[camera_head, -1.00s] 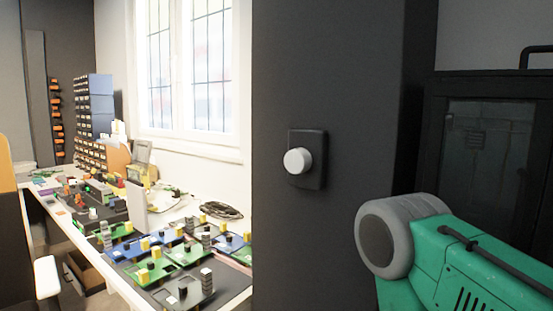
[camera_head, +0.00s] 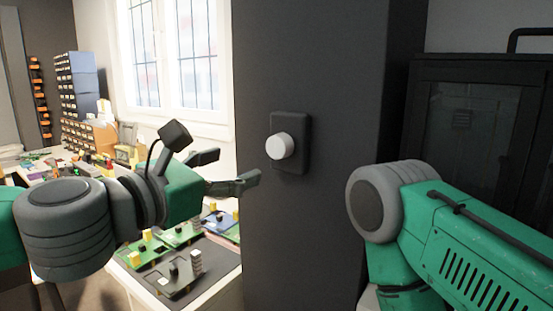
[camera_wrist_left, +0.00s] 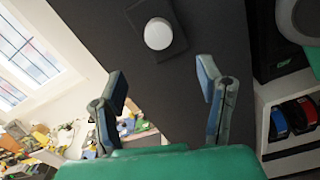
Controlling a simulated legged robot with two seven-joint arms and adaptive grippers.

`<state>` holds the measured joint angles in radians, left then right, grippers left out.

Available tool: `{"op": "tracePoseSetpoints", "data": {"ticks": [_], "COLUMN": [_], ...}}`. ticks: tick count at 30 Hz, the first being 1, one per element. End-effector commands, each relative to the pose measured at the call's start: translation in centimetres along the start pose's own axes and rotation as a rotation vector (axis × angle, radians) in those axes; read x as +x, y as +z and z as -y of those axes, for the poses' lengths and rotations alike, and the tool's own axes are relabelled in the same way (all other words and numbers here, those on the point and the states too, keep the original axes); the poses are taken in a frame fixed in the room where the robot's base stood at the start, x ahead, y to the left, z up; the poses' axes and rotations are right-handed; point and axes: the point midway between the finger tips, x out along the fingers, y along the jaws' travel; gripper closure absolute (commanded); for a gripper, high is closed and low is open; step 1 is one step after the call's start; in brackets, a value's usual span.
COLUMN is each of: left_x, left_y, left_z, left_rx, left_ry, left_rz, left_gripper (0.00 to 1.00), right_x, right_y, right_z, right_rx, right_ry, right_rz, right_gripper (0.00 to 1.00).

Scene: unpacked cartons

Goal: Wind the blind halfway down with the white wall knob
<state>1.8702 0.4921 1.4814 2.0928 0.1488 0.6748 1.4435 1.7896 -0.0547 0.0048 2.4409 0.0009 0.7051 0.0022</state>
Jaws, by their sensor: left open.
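The white wall knob (camera_head: 280,146) sits on a dark plate (camera_head: 291,165) on the dark pillar in the head view. It also shows in the left wrist view (camera_wrist_left: 158,33), beyond and between the fingers. My left gripper (camera_head: 232,172) is open and empty, left of the knob and a little lower, apart from it. Its two fingers stand wide apart in the left wrist view (camera_wrist_left: 165,90). My right arm shows at the right of the head view, but its gripper is out of frame. No blind is clearly seen at the window (camera_head: 178,55).
A white workbench (camera_head: 215,295) with several circuit boards lies left of the pillar (camera_head: 330,60), partly behind my left arm. Drawer units (camera_head: 78,85) stand at the back left. A dark cabinet (camera_head: 480,110) with a glass front is at the right.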

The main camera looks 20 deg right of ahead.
Motion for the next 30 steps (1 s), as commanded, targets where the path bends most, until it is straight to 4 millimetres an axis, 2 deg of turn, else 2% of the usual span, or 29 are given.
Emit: {"op": "tracePoseSetpoints", "data": {"ticks": [5, 15, 18, 24, 30], "left_x": [2.5, 9.5, 11.1, 12.7, 12.8], "left_y": [-0.2, -0.2, -0.2, -0.2, -0.2], "left_z": [-0.2, -0.2, -0.1, -0.1, -0.2], "left_rx": [-0.001, 0.001, 0.002, 0.003, 0.001], "left_ry": [0.000, 0.000, -0.001, -0.001, 0.000], "left_rz": [0.002, 0.001, 0.000, 0.000, 0.002], "left_gripper": [0.39, 0.39, 0.39, 0.39, 0.39], "right_x": [-0.1, -0.4, -0.4, -0.5, -0.5], "right_y": [0.0, 0.0, 0.0, 0.0, 0.0], "right_z": [0.0, 0.0, 0.0, 0.0, 0.0], "right_rx": [0.001, 0.000, 0.000, 0.000, 0.000], "right_ry": [0.000, 0.000, 0.000, 0.000, 0.000], "right_rz": [0.000, 0.000, 0.000, 0.000, 0.000], "right_gripper": [0.60, 0.60, 0.60, 0.60, 0.60]}}
